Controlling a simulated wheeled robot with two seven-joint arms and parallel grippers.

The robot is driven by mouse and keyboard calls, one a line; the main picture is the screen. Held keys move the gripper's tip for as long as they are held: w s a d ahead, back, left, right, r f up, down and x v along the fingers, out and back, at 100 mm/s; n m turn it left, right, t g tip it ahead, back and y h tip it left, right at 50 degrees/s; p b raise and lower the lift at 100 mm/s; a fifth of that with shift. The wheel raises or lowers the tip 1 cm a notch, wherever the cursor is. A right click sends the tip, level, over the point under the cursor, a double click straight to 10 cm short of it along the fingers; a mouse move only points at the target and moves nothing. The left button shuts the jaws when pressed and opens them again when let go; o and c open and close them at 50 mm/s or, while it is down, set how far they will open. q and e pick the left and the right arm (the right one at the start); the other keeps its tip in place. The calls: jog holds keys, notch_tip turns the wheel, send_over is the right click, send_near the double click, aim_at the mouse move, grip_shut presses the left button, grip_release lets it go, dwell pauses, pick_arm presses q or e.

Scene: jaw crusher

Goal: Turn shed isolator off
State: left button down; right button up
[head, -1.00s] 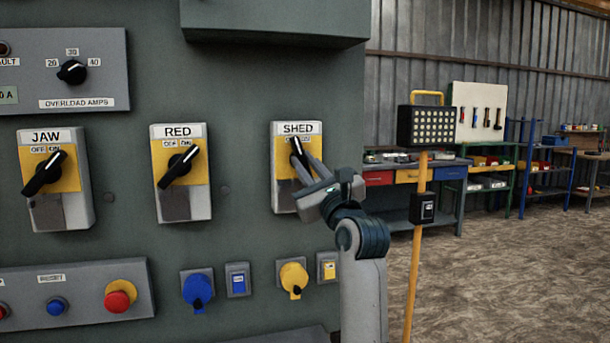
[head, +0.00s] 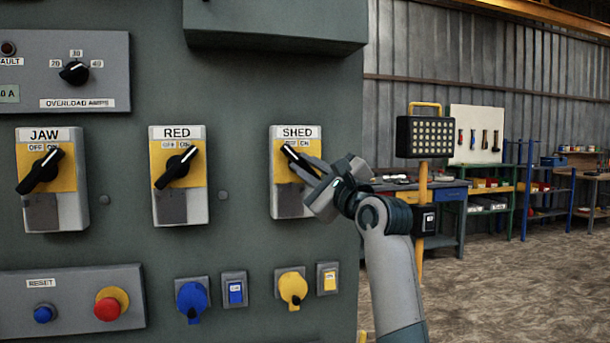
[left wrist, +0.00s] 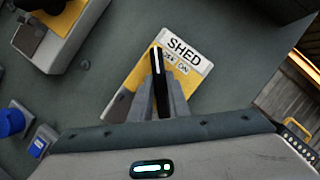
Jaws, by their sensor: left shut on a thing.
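The SHED isolator (head: 296,196) is a grey box with a yellow plate, at the right side of the green panel. Its black handle (head: 290,153) tilts up and to the left, its tip near the OFF mark. My left gripper (head: 306,168) is shut on this handle, reaching in from the right. In the left wrist view the SHED isolator (left wrist: 196,62) appears tilted, and its black handle (left wrist: 157,68) stands between the two grey fingers (left wrist: 160,95). My right gripper is not in view.
The RED isolator (head: 171,207) and JAW isolator (head: 70,208) sit to the left, handles pointing up-right. Below are a blue socket (head: 191,296), a yellow socket (head: 291,287) and a red stop button (head: 107,308). A lamp on a yellow post (head: 425,137) stands to the right.

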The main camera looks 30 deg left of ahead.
aim_at(303, 166)
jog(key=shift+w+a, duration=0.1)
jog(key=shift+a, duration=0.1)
pick_arm(q)
jog(key=c, duration=1.7)
grip_release()
